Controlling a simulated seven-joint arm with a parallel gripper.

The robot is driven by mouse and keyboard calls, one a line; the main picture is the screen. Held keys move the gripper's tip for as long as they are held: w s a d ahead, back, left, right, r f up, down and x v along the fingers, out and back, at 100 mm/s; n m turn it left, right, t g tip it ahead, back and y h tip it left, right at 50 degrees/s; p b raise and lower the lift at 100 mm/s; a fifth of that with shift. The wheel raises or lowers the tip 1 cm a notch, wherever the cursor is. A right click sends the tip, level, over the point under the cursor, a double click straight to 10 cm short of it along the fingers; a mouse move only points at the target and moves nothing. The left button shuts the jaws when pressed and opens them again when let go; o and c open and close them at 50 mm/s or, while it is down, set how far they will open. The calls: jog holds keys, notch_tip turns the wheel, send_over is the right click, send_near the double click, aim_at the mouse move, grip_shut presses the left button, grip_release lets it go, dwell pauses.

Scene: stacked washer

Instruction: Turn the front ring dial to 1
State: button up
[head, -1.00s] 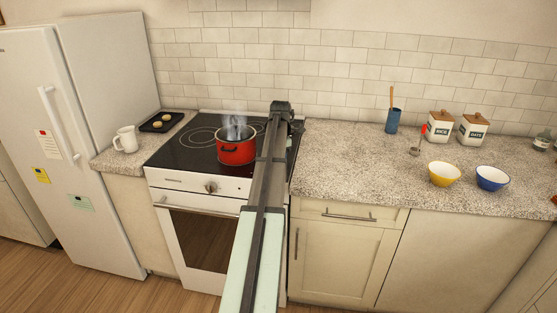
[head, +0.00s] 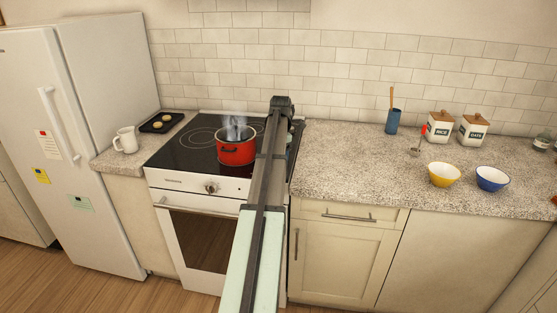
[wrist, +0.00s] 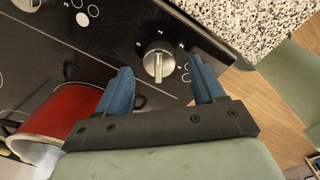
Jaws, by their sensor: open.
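A round silver dial (wrist: 158,62) with a pale pointer line sits on the black cooktop, with small white marks around it that are too small to read. The pointer line runs toward the bottom of the wrist view. My gripper (wrist: 163,82) is open, its blue fingers on either side of the dial's lower part, with nothing gripped. I cannot tell whether the fingers touch it. A second dial (wrist: 28,4) is partly cut off at the top left. In the head view my arm hides the gripper and most of the cooktop's right edge.
A steaming red pot (head: 236,150) stands on the cooktop (head: 183,158), left of my arm; its side (wrist: 65,110) is close to the left finger. Another knob (head: 211,188) is on the oven front. The granite counter (head: 335,160) right of the stove has free room.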

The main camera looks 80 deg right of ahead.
notch_tip(320, 180, up, 12)
jog(key=shift+s+a, duration=0.25)
jog(key=shift+f, duration=0.1)
dwell(0.5)
